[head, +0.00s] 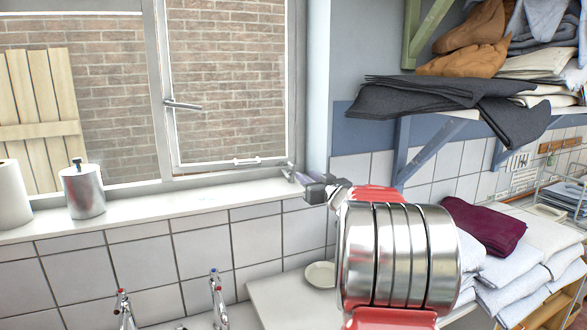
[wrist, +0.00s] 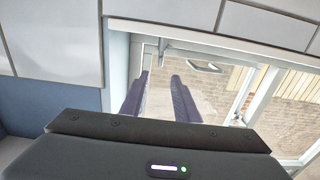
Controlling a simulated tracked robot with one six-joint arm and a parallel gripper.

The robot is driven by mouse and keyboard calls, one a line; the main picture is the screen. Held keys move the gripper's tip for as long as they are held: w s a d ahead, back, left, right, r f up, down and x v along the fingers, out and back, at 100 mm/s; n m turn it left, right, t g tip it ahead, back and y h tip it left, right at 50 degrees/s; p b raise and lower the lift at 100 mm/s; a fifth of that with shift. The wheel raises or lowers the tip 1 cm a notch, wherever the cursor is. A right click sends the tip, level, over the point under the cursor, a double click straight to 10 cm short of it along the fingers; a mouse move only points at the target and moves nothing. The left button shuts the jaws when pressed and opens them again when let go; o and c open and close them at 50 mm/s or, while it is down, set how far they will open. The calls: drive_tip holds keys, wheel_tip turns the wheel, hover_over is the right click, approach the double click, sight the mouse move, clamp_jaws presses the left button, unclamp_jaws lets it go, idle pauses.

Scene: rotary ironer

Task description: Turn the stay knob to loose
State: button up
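The window stay (head: 258,160) is a pale bar with small pegs along the bottom of the right-hand window pane in the head view. My gripper (head: 288,170) reaches to the right end of the sill, close to the stay's right end, and hides part of that corner. In the wrist view my gripper (wrist: 164,74) has its two purple fingers apart with a clear gap between them. A small grey fitting (wrist: 161,52) shows beyond the fingertips. I cannot tell whether it is the stay knob, or how the knob is set.
The sill (head: 150,208) carries a metal canister (head: 83,190) and a white roll (head: 12,198) at left. A window handle (head: 183,105) sticks out from the frame. A shelf with dark cloth (head: 440,95) hangs at right, above folded linen (head: 515,262). Taps (head: 217,295) stand below the sill.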

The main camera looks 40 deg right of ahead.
sight(294, 167)
drive_tip(key=x, duration=1.1)
drive_tip(key=shift+w+d, duration=0.15)
drive_tip(key=shift+w, duration=0.1)
clamp_jaws()
